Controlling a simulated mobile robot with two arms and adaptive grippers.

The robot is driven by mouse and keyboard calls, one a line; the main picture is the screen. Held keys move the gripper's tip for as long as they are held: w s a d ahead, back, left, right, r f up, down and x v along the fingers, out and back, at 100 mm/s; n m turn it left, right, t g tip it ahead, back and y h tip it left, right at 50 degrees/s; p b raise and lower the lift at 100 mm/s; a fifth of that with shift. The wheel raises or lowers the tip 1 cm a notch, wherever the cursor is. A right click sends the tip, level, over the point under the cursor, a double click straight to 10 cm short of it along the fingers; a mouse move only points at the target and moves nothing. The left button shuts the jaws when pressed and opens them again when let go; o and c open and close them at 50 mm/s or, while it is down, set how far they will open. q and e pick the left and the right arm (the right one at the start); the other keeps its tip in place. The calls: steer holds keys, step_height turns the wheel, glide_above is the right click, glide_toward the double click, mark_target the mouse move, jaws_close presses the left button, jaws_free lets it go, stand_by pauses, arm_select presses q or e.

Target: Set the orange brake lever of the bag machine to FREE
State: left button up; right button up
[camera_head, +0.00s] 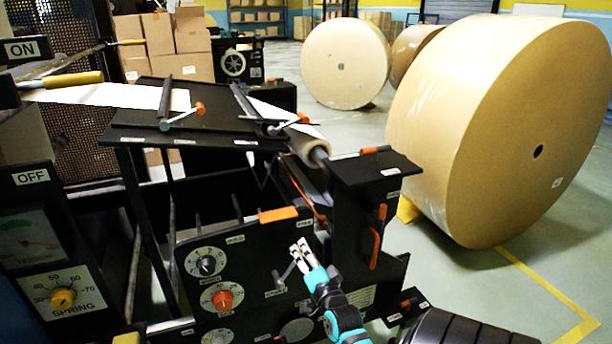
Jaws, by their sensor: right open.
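The black bag machine (255,235) fills the middle of the view. Several orange-tipped or orange-handled parts show on it: an upright orange handle (375,248) on the right post, an orange bar (373,150) on top of that post, and two orange-tipped levers (200,108) on the top plates. My right gripper (300,248), with teal and black links, is open and empty in front of the panel, beside a small grey lever (286,272). My left gripper is not in view.
Dials (206,263) and an orange knob (223,299) sit on the panel left of my gripper. A SPRING knob (63,298) and ON and OFF plates stand at far left. Large kraft rolls (480,120) stand on the right.

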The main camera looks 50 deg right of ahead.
steer(key=shift+s+a+f, duration=0.15)
steer(key=shift+s, duration=0.05)
steer(key=v, duration=1.1)
steer(key=shift+s, duration=0.3)
